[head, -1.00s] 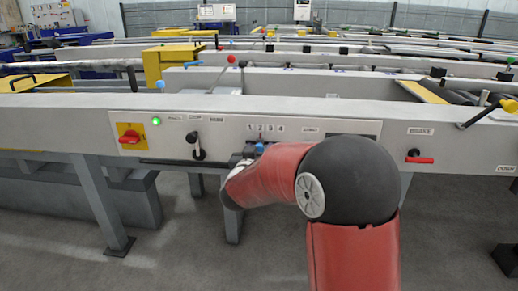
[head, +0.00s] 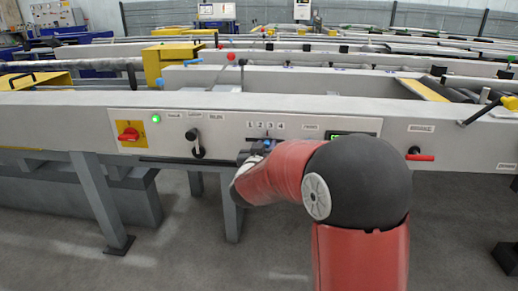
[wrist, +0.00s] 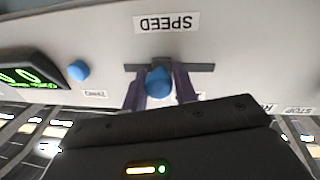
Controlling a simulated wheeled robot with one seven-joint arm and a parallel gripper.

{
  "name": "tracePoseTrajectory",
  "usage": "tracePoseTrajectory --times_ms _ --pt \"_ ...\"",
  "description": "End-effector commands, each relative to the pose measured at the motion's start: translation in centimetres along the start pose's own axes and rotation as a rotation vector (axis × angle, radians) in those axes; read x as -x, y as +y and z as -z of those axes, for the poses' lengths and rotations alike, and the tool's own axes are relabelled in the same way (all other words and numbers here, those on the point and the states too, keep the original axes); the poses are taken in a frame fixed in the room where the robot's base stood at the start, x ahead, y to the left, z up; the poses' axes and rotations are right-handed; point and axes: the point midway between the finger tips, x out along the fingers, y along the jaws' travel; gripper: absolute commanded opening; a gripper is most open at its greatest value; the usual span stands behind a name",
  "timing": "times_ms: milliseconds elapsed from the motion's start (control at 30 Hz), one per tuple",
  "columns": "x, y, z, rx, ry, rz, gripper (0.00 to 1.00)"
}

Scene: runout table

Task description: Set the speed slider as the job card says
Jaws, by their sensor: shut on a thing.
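The speed slider's blue knob (head: 267,145) sits in a short slot under the numbers 1 to 4 on the grey front panel, about under the 3. In the wrist view, which shows the panel upside down, the blue knob (wrist: 158,82) is a little left of the middle of the dark slot (wrist: 204,67), near the SPEED label (wrist: 167,22). My gripper (wrist: 159,88) is shut on the knob, one finger on each side. In the head view my gripper (head: 264,149) is partly hidden by my red arm. I cannot make out a job card's text.
Left of the slider are a black lever (head: 196,142), a green lamp (head: 156,118) and a red knob on yellow (head: 130,133). A green display (wrist: 29,75) and blue button (wrist: 78,70) are close by. A red brake handle (head: 420,157) is at the right.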

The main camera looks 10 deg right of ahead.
Motion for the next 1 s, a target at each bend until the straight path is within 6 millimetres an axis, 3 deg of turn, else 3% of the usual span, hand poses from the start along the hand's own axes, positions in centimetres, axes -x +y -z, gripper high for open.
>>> tracePoseTrajectory --times_ms 33,200,533,567,700,1000 --pt "-0.2 1.4 -0.4 0.002 0.004 -0.01 0.0" --pt "-0.6 4.1 -0.8 0.001 0.003 -0.01 0.0" --pt "-0.7 4.8 -0.7 0.001 0.0 -0.014 0.0" --pt "-0.7 4.8 -0.7 0.001 0.0 -0.014 0.29" --pt "-0.7 4.8 -0.7 0.0 0.0 -0.014 0.47" --pt "-0.6 4.5 -0.7 0.0 0.0 -0.008 0.47"
